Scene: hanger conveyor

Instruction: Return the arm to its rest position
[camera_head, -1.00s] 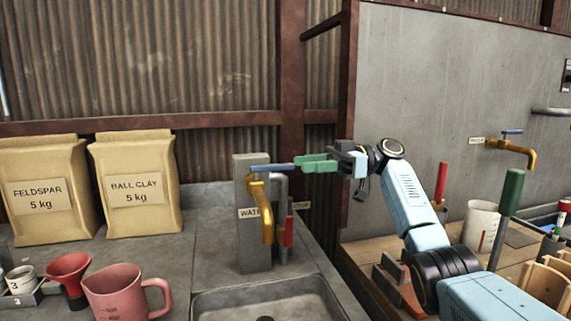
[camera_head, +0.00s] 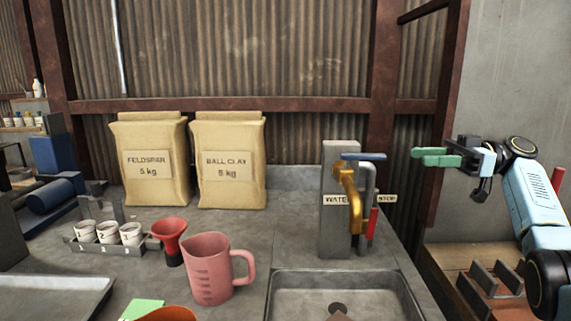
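My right arm comes in from the right edge. Its gripper (camera_head: 420,156) with green fingers points left, raised in the air to the right of the water tap (camera_head: 347,196). The two fingers show as separate, offset pieces with nothing between them, so the gripper looks open and empty. It is apart from the tap's blue lever (camera_head: 363,156). My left gripper is not in view.
The sink (camera_head: 285,295) lies below the tap. A pink jug (camera_head: 209,268), a red funnel (camera_head: 170,237) and a rack of white cups (camera_head: 108,246) stand left of it. The feldspar bag (camera_head: 150,185) and ball clay bag (camera_head: 228,185) stand behind. A brown post rises behind the gripper.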

